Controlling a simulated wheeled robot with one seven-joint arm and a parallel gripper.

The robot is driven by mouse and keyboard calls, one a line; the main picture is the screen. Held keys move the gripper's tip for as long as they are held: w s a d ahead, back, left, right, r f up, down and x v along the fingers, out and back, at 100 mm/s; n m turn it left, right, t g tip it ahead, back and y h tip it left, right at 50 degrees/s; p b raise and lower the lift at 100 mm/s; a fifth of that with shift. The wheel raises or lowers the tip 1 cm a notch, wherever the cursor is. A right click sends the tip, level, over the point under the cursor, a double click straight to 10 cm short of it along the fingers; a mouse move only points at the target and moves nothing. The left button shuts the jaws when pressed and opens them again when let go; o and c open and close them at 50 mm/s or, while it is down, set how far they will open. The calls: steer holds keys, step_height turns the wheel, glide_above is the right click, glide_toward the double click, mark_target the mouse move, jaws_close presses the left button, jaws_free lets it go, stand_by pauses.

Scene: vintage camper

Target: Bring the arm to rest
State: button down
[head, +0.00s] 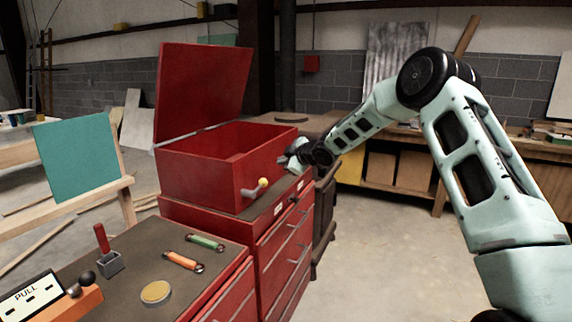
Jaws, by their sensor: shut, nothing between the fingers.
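My arm reaches in from the right of the head view, with its elbow raised and its forearm running down to the left. My gripper (291,158) is at the right front side of an open red toolbox (205,178), close to its wall. I cannot tell whether it touches the wall. The fingers look small and shut, with nothing seen between them. The toolbox lid (203,90) stands up, and a crank with a yellow knob (263,183) sticks out of the box's front.
The toolbox stands on a red drawer cabinet (285,245). A nearer bench top (140,250) holds a red-handled tool (102,238), orange (183,262) and green (205,242) handled pieces, a round tin (156,292) and a PULL box (45,298). Open floor (370,250) lies below my arm.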

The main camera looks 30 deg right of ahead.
steer(key=shift+s+d+r, duration=0.15)
steer(key=shift+s+r, duration=0.15)
steer(key=shift+s, duration=0.15)
